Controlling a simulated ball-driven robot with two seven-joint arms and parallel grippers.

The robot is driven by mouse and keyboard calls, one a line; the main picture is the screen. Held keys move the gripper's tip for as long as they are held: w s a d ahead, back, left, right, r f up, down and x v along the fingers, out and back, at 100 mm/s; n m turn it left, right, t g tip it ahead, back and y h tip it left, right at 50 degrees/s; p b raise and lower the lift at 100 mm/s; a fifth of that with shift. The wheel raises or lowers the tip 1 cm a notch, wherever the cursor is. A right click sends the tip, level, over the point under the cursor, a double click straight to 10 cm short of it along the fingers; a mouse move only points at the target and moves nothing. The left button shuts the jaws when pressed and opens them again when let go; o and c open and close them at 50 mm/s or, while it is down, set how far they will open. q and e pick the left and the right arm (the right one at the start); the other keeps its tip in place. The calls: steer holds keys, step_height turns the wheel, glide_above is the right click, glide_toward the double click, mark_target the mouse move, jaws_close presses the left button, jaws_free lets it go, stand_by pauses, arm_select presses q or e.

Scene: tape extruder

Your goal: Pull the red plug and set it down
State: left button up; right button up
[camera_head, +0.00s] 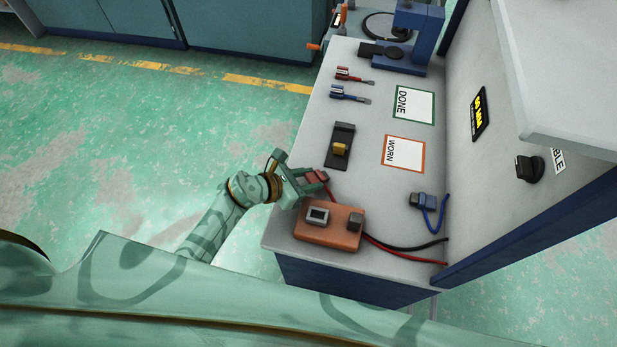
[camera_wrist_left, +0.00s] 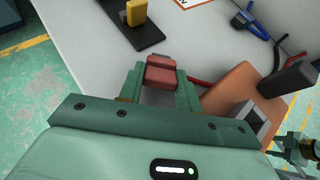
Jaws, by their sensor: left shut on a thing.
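The red plug (camera_head: 317,176) is between the fingers of my left gripper (camera_head: 309,184), just beyond the orange block. The left wrist view also shows the plug (camera_wrist_left: 161,75), gripped between both green fingers. The plug is apart from the orange block (camera_head: 341,238), and a red cable runs from it behind the block. I cannot tell whether its underside touches the bench. A green and dark part (camera_wrist_left: 300,148) at the right edge of the left wrist view looks like my right gripper; its jaws are unclear.
The grey bench (camera_head: 385,180) holds a black plate with a yellow block (camera_head: 340,149), WORN (camera_head: 404,153) and DONE (camera_head: 413,104) cards, and a blue connector (camera_head: 422,200). Small red and blue-handled pieces lie farther back. A panel wall rises on the right. Bare bench surrounds the cards.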

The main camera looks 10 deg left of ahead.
arm_select(q)
steer(key=o, duration=1)
steer(key=shift+o, duration=0.2)
steer(key=p+v, duration=0.2)
steer(key=v, duration=1.4)
steer(key=shift+s+p, duration=0.2)
steer(key=shift+p, duration=0.1)
steer(key=shift+a, duration=0.15)
